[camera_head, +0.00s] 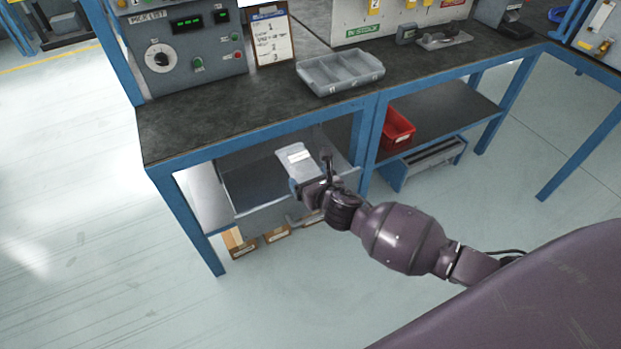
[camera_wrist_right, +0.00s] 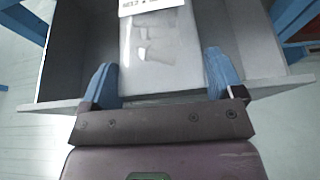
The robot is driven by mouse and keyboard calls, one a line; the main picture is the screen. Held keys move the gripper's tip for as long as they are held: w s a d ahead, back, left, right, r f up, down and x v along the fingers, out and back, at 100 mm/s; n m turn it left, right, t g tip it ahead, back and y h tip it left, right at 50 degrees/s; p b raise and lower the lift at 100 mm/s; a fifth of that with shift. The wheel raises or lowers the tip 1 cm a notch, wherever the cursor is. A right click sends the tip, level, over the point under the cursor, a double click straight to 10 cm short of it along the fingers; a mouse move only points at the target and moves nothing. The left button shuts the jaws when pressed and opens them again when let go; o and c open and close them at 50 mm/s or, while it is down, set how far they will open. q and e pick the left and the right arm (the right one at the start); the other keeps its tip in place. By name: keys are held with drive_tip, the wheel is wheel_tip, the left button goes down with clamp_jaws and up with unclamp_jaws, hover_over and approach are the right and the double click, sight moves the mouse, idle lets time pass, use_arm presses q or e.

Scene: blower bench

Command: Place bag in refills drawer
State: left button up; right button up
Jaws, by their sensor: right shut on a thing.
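The bag (camera_head: 298,163) is a pale, translucent grey pouch with a white label. My right gripper (camera_head: 307,184) is shut on its near end. In the right wrist view, the bag (camera_wrist_right: 160,48) lies between the two blue fingers of the gripper (camera_wrist_right: 162,80), its label at the top edge. The bag is over an open grey drawer (camera_head: 250,188) under the left part of the bench. The drawer (camera_wrist_right: 65,105) also shows around the bag in the wrist view, and the fingers are over its near wall. I cannot tell whether the bag touches the drawer floor. My left gripper is out of view.
The bench (camera_head: 200,122) has blue legs and a dark top. On it are a grey compartment tray (camera_head: 340,88), a control box (camera_head: 190,50) and a clipboard (camera_head: 272,38). A red bin (camera_head: 397,130) sits on the lower shelf to the right. Cardboard boxes (camera_head: 277,234) are below the drawer.

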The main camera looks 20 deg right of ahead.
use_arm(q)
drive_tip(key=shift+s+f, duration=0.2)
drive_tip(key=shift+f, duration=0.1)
use_arm(e)
drive_tip(key=shift+s+f, duration=0.15)
drive_tip(key=shift+f, duration=0.3)
drive_tip(key=o, duration=0.9)
drive_tip(key=shift+f, duration=0.1)
drive_tip(key=shift+o, duration=0.3)
drive_tip(key=shift+s+f, duration=0.1)
drive_tip(key=shift+s, duration=0.05)
drive_tip(key=shift+r, duration=0.2)
use_arm(q)
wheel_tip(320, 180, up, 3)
drive_tip(key=p, duration=0.3)
use_arm(e)
drive_tip(key=r+v, duration=0.1)
drive_tip(key=v, duration=1.1)
drive_tip(key=shift+w+r, duration=0.25)
